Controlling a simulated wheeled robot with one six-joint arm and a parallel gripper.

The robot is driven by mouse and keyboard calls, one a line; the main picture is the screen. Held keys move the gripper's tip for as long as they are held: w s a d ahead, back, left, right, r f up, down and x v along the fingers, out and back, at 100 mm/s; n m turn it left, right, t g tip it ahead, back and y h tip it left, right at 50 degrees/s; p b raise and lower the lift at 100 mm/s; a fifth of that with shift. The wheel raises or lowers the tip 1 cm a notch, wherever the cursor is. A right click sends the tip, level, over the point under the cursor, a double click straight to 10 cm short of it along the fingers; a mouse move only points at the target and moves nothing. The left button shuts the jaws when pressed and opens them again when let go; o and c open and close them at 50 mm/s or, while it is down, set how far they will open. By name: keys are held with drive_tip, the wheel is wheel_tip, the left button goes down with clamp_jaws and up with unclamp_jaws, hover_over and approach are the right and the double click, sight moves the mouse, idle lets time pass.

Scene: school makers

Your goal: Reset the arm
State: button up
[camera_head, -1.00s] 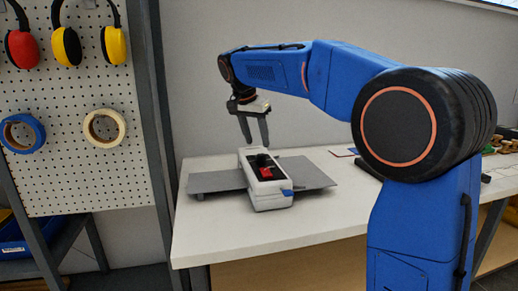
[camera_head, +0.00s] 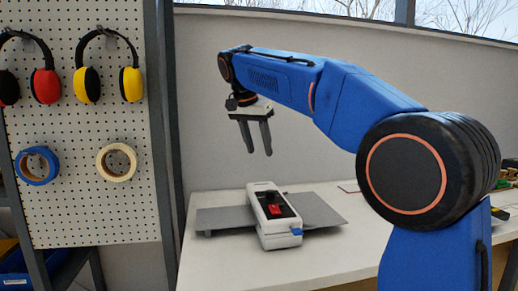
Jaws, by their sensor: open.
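My gripper (camera_head: 258,150) hangs from the end of my blue arm with its two dark fingers apart and pointing down. Nothing is between the fingers. It is above the white device (camera_head: 281,240) on the table, clear of it. My arm reaches from the lower right up and across to the left.
The white table (camera_head: 222,268) carries the white device with a black and red top, lying across a flat grey plate (camera_head: 222,218). A pegboard (camera_head: 85,200) with earmuffs (camera_head: 45,86) and tape rolls (camera_head: 117,162) stands at the left. Small items lie at the table's right, partly behind my arm.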

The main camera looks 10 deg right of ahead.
drive_tip(key=s+d+f+n+y, duration=0.1)
drive_tip(key=s+d+f+n, duration=0.2)
drive_tip(key=s, duration=0.4)
drive_tip(key=s+d+f, duration=0.3)
drive_tip(key=s+f, duration=0.2)
drive_tip(key=s, duration=0.1)
drive_tip(key=s+d+f+n+y, duration=0.1)
drive_tip(key=s+d+f+n, duration=0.1)
drive_tip(key=s+d+f, duration=0.35)
drive_tip(key=s+f+n+t+y, duration=0.1)
drive_tip(key=s+f+n, duration=0.3)
drive_tip(key=s+f, duration=1.5)
drive_tip(key=shift+s+d+f+t, duration=0.25)
drive_tip(key=shift+s+d+t, duration=0.05)
drive_tip(key=shift+s+d, duration=0.2)
